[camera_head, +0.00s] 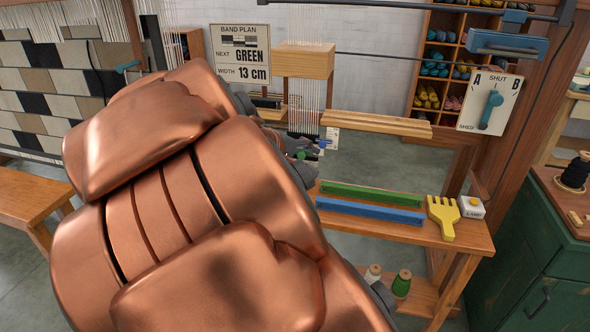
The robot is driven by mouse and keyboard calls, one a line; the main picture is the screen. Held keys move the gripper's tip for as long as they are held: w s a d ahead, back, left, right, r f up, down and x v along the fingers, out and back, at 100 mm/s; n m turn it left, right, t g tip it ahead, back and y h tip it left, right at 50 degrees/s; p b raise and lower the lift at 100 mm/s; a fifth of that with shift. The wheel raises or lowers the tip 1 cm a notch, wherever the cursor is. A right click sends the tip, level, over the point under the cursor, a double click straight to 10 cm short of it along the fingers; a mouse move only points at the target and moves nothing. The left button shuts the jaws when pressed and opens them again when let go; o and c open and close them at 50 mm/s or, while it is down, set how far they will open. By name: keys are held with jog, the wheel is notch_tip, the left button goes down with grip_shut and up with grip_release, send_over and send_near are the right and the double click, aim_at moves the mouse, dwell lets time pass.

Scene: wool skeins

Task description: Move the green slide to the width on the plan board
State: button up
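The plan board (240,52) hangs at the back and reads "BAND PLAN", "NEXT GREEN", "WIDTH 13 cm". A small green piece (303,155), possibly the green slide, shows just right of my copper arm at the threads' lower end. A small blue piece (322,143) is close by it. The dark end of my arm with my gripper (298,143) is at these pieces, mostly hidden behind the arm. I cannot tell whether it touches the green piece or how its fingers stand. Any width scale is hidden or too small to read.
A wooden bench (440,236) holds a long green bar (370,195), a long blue bar (370,211), a yellow comb (443,217) and a lamp button (472,208). A wooden beam (376,124) lies behind. A lever panel (489,101) is at right. Spools stand below.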

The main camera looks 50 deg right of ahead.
jog(key=w+d+r+n+h+b, duration=0.1)
jog(key=w+d+n+h+b, duration=0.4)
jog(key=d, duration=0.4)
jog(key=w+d+r+n+h+b, duration=0.1)
jog(key=w+d+n+h+b, duration=0.25)
jog(key=d+b, duration=0.5)
jog(key=w+d+f+n+t+b, duration=0.4)
jog(key=w+d+f+n+b, duration=0.25)
jog(key=w+f, duration=0.2)
jog(key=n+t+y+b, duration=0.2)
jog(key=n+t+b, duration=0.25)
jog(key=n, duration=0.45)
send_near(301, 156)
jog(key=d, duration=0.1)
jog(key=w+d+g, duration=0.1)
jog(key=shift+w+d+r+b, duration=0.1)
jog(key=shift+w+d+b, duration=0.2)
jog(key=shift+d+b, duration=0.1)
jog(key=shift+w+d+r, duration=0.1)
jog(key=shift+w+d, duration=0.05)
jog(key=shift+d, duration=0.1)
jog(key=shift+x, duration=0.9)
jog(key=shift+w+d, duration=0.25)
jog(key=shift+d, duration=0.25)
jog(key=shift+w+d, duration=0.1)
jog(key=shift+d, duration=0.55)
jog(key=shift+p+x, duration=0.3)
jog(key=shift+x, duration=0.6)
jog(key=shift+w+d, duration=0.2)
jog(key=shift+d, duration=0.2)
